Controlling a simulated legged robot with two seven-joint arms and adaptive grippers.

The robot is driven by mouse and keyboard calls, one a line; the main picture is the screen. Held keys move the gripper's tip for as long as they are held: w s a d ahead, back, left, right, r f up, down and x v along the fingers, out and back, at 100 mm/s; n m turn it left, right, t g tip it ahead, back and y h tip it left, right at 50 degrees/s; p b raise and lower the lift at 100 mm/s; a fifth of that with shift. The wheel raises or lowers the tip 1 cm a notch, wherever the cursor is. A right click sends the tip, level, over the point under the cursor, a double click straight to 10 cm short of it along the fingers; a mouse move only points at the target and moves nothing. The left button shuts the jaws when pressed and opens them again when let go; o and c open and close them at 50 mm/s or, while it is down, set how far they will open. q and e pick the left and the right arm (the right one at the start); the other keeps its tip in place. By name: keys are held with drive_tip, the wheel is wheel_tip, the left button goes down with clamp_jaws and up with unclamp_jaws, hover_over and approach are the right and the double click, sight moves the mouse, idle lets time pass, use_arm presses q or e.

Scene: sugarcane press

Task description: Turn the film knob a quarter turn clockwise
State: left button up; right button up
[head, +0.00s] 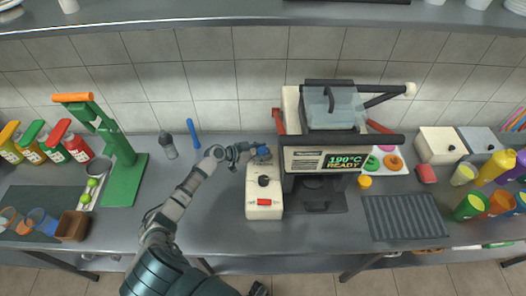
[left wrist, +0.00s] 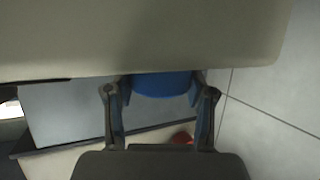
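A blue knob (left wrist: 162,85), which I take for the film knob, sits under the edge of a cream body in the left wrist view. In the head view its blue (head: 264,152) shows at the back end of the cream box. My left gripper (head: 254,153) has reached it from the left. In the left wrist view the gripper's two fingers (left wrist: 160,102) stand on either side of the knob, spread apart; firm contact cannot be made out. My right gripper (head: 258,289) shows only as a small dark part at the bottom edge of the head view.
The cream box (head: 264,203) has a black knob and a red switch. The sealing machine (head: 335,156), reading "190°C READY", stands close to its right. Front counter space left of the box is clear.

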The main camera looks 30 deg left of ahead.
use_arm(q)
drive_tip(key=shift+a, duration=0.1)
drive_tip(key=shift+c, duration=1.3)
drive_tip(key=y+p, duration=0.1)
drive_tip(key=n+t+y+p, duration=0.1)
drive_tip(key=p, duration=0.1)
drive_tip(key=shift+r+n, duration=0.25)
drive_tip(key=shift+n, duration=0.05)
drive_tip(key=shift+f+n+y, duration=0.15)
drive_tip(key=shift+n+y, duration=0.25)
drive_tip(key=shift+t, duration=0.3)
drive_tip(key=o, duration=1.2)
drive_tip(key=shift+f, duration=0.1)
